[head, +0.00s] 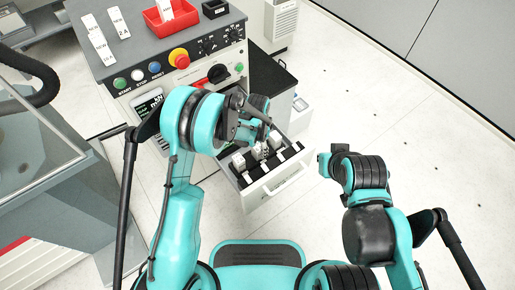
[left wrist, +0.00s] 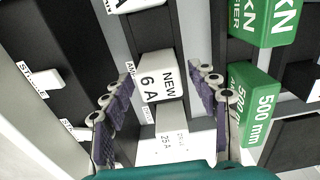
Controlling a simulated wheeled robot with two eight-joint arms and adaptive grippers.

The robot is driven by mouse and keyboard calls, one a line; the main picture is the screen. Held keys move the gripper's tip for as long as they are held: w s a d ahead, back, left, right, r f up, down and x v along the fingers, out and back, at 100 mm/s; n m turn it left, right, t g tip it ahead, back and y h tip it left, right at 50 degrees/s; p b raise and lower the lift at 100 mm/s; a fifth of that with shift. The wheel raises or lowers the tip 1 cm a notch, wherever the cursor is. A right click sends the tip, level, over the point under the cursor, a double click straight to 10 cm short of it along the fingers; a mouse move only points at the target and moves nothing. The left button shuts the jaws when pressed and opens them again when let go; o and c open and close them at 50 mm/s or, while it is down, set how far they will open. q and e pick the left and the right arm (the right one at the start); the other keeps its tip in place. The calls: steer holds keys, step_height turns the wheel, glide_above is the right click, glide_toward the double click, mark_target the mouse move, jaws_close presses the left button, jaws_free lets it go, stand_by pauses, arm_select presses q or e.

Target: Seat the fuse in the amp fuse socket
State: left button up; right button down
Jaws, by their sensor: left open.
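A white block marked "NEW 6 A" (left wrist: 160,82), which looks like the fuse, stands between the fingers of my left gripper (left wrist: 162,72) in the left wrist view. The fingers are open, with a gap visible on both sides of it. A partly hidden label beginning "AM" sits beside the block. The block is over a dark slot row, but I cannot tell how deep it sits. In the head view my left gripper (head: 256,128) is over the open drawer (head: 268,190) with white blocks in it.
Green blocks, one marked "500 mm" (left wrist: 258,105), stand close right of the fingers. A red tray (head: 172,18) holding a white piece and several white labelled pieces (head: 100,40) are on the machine top. A red stop button (head: 180,59) is on its front panel.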

arm_select(q)
step_height(320, 180, up, 10)
steer(key=p, duration=0.3)
steer(key=s+a+r+n+t, duration=0.25)
steer(key=a+r, duration=0.25)
steer(key=r, duration=0.3)
steer(key=s+a+r+n+t, duration=0.1)
steer(key=s+a+r+n, duration=0.3)
steer(key=r, duration=0.4)
steer(key=s+a+r+n+t, duration=0.3)
steer(key=s+a, duration=0.5)
steer(key=s, duration=0.4)
steer(key=shift+s+a+r+n+t, duration=0.3)
steer(key=shift+a+n+t, duration=0.1)
steer(key=shift+n, duration=0.25)
